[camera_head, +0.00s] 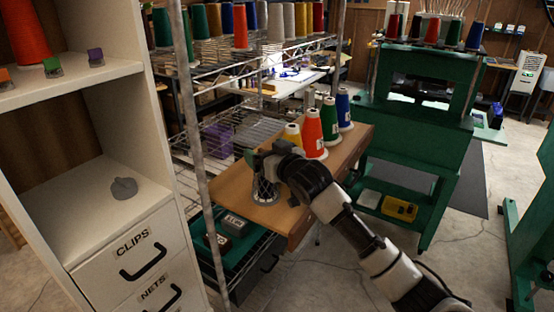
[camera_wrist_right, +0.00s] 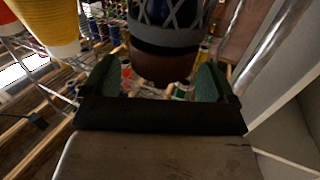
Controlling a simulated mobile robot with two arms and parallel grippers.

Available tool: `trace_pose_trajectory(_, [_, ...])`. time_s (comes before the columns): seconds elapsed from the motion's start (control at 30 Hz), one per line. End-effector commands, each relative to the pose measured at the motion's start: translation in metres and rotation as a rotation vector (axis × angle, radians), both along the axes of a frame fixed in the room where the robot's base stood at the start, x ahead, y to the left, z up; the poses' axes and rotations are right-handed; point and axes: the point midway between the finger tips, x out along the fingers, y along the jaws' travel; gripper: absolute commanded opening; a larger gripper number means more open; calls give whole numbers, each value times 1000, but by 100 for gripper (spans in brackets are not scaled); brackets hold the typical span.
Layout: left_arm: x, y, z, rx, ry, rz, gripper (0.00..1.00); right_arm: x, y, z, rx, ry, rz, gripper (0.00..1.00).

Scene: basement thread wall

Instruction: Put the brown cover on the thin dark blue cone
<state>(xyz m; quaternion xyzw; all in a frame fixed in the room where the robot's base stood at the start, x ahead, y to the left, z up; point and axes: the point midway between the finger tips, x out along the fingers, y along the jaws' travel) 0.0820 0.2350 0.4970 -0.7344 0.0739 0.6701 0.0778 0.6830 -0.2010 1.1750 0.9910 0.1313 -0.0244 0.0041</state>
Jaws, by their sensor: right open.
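My right gripper (camera_head: 262,160) is over the near left part of a wooden tabletop (camera_head: 226,187). In the right wrist view, its green-padded fingers (camera_wrist_right: 157,82) are apart, on either side of a dark blue cone (camera_wrist_right: 150,12) with pale crossing net lines. A grey band and a rounded brown end (camera_wrist_right: 162,68) show on this cone between the fingers. I cannot tell whether the brown end is the brown cover or part of the cone. In the head view the netted cone (camera_head: 264,190) stands below the gripper, partly hidden by it. My left gripper is not in view.
Yellow (camera_head: 293,135), red (camera_head: 312,135), green (camera_head: 330,120) and blue (camera_head: 344,108) cones stand along the tabletop's back. A white cabinet (camera_head: 110,190) is at left, a wire rack post (camera_head: 196,140) beside it. A green machine (camera_head: 415,130) stands at right.

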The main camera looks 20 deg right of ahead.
Motion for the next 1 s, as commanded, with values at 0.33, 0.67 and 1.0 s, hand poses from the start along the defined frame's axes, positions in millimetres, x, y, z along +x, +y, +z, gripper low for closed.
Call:
trace_pose_trajectory(0.33, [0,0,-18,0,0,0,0,-62,-17,-1,-2,-1,1,87])
trace_pose_trajectory(0.67, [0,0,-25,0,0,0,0,-95,-25,3,0,1,1,87])
trace_pose_trajectory(1.0, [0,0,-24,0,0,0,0,-133,-10,-77,-49,197,-21,87])
